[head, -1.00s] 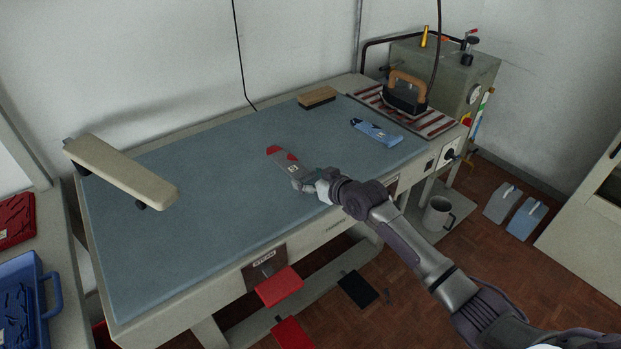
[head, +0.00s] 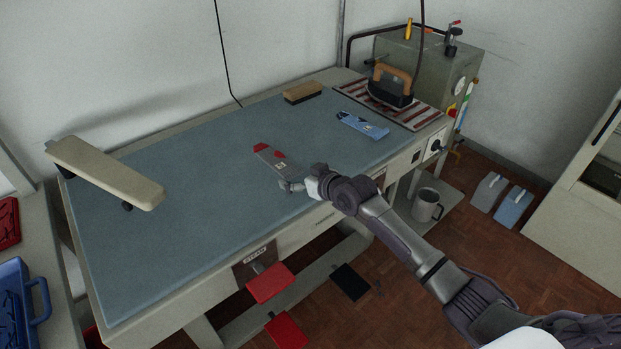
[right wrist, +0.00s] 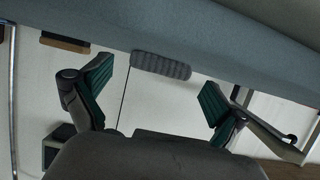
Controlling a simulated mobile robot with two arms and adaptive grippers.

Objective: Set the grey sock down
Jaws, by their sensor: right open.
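The grey sock (head: 276,160), with red patches, lies flat on the blue-grey table top (head: 190,190), near the middle. My right gripper (head: 288,186) is at its near end, low over the table, open. In the right wrist view the open fingers (right wrist: 150,95) stand wide apart. A grey ribbed band (right wrist: 160,65), apparently the sock's cuff, lies against the table surface beyond them, with a gap to both fingers. My left gripper is not in view.
A blue sock-like piece (head: 362,125) lies farther right, before an iron (head: 391,86) on a striped rest. A brush (head: 303,92) is at the back edge. A padded arm board (head: 105,172) stands at left.

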